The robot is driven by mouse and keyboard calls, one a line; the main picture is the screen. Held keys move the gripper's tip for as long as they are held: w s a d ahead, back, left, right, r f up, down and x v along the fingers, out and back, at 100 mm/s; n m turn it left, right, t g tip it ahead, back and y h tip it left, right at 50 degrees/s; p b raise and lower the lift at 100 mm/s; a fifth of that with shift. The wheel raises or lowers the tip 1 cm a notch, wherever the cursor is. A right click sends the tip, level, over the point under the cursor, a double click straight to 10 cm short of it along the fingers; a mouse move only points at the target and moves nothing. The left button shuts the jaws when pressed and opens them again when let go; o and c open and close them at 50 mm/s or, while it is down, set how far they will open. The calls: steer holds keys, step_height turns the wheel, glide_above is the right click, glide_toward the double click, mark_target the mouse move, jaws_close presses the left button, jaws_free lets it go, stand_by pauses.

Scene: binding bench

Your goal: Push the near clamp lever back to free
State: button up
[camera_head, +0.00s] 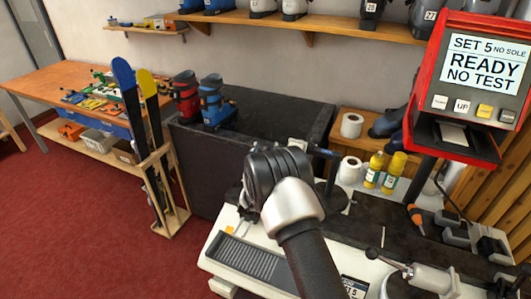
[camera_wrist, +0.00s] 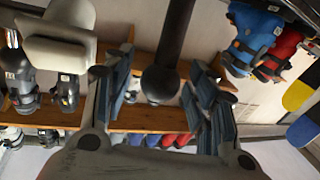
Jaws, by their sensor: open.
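A black rod with a round ball end (camera_wrist: 163,84) shows in the wrist view, which is upside down. It appears between the spread fingers of my gripper (camera_wrist: 160,74), with no clear contact. My gripper is open and holds nothing. In the head view my wrist covers the fingers, and a dark upright post with a crossbar (camera_head: 325,153) stands just to the right of it. A thin lever with a small dark knob (camera_head: 373,253) sticks out of a grey clamp body (camera_head: 428,278) at the front right of the bench. I cannot tell which lever the wrist view shows.
The white bench (camera_head: 222,272) has a ribbed dark panel at its left. Yellow bottles (camera_head: 374,170) and paper rolls stand behind it. A red display (camera_head: 480,75) reading "READY NO TEST" hangs at the right. Skis (camera_head: 130,95) stand in a wooden rack at the left.

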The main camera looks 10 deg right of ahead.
jaws_close()
stand_by(0.8)
